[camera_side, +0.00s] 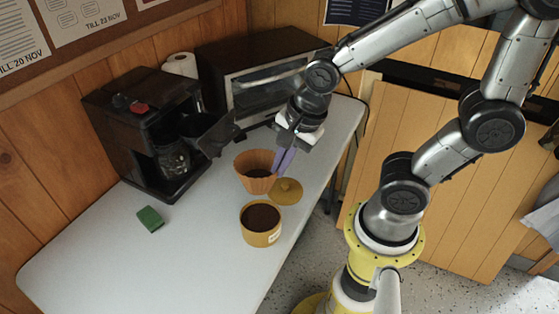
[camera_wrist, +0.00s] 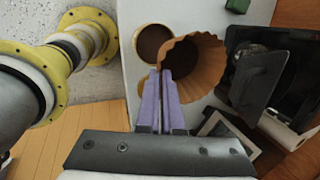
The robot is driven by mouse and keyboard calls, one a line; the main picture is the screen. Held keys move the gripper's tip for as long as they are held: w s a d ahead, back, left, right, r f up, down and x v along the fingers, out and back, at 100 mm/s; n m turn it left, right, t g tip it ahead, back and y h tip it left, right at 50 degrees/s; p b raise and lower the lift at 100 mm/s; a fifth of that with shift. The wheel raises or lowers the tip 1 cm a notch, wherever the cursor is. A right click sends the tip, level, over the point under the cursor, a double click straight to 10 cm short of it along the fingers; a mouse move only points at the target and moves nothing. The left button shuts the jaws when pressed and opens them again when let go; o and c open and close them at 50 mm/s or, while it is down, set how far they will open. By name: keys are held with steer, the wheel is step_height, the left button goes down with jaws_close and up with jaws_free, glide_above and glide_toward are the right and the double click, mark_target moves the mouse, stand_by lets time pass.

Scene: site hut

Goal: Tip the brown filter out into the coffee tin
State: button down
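The brown filter (camera_side: 254,163) is a pleated paper cup with dark grounds in its bottom, roughly upright in the side view. It also shows large in the wrist view (camera_wrist: 207,65). My gripper (camera_side: 280,168) comes from the upper right; its two purple fingers are nearly together at the filter's rim, and in the wrist view (camera_wrist: 160,74) they pinch its near wall. The coffee tin (camera_side: 261,238), mustard yellow and open, stands nearer the camera, with dark coffee inside. In the wrist view the filter partly covers the tin (camera_wrist: 140,49).
The tin's lid (camera_side: 287,191) lies behind the tin. A coffee machine (camera_side: 140,130) stands at the left with its basket holder (camera_side: 214,136) swung out, and an oven (camera_side: 262,75) stands behind. A green block (camera_side: 150,219) lies on the white table (camera_side: 190,262), whose front is otherwise clear.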

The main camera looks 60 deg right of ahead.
steer(key=d+f+m+t+y, duration=0.1)
steer(key=d+f+m+y, duration=0.1)
steer(key=d+f+y, duration=0.5)
steer(key=y, duration=0.6)
steer(key=shift+f+m+y, duration=0.3)
steer(key=shift+f+y, duration=0.1)
stand_by(0.5)
stand_by(0.8)
